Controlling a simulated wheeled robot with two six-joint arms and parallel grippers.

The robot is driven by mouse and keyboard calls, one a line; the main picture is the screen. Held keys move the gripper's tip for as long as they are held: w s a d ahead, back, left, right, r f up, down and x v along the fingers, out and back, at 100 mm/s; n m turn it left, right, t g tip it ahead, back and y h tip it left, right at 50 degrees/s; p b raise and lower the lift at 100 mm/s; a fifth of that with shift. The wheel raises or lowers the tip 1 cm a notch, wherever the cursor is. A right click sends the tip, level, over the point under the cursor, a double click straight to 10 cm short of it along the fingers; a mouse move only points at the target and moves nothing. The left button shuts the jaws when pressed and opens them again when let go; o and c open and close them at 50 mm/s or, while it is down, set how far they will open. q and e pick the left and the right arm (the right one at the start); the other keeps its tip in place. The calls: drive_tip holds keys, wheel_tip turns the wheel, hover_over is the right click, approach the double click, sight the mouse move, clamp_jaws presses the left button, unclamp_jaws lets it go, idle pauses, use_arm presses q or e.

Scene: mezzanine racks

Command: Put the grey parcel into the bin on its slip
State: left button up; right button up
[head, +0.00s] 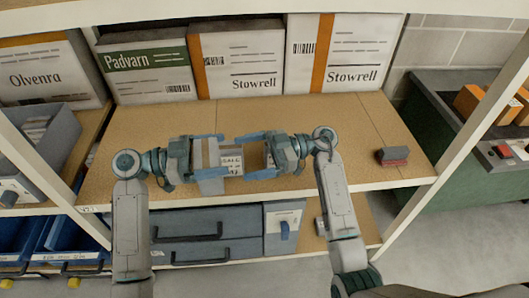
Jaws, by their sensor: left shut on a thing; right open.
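My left gripper (209,157) is over the middle shelf, shut on a grey parcel (208,183) that its fingers partly cover. A small white printed label (231,162) shows just right of these fingers; its print is too small to read, and I cannot tell if it is on the parcel. My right gripper (262,156) is open and empty, facing the left one, with its fingertips close to the label. Blue bins (72,241) with white slips stand low at the left. A grey bin (62,128) stands on the left shelf. The slip words are unreadable.
Large cartons marked Padvarn (145,72) and Stowrell (240,60) line the shelf's back. A dark block with a red base (392,156) lies at the right. Uprights (455,150) flank the shelf. Grey drawers (190,227) sit below.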

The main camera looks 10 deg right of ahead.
drive_tip(key=a, duration=0.5)
drive_tip(key=s+a, duration=0.1)
drive_tip(key=a, duration=0.1)
drive_tip(key=shift+a, duration=0.3)
drive_tip(key=shift+w, duration=0.1)
drive_tip(key=c, duration=0.7)
use_arm(q)
drive_tip(key=o, duration=1)
use_arm(e)
drive_tip(key=c, duration=0.3)
use_arm(q)
drive_tip(key=shift+a, duration=0.1)
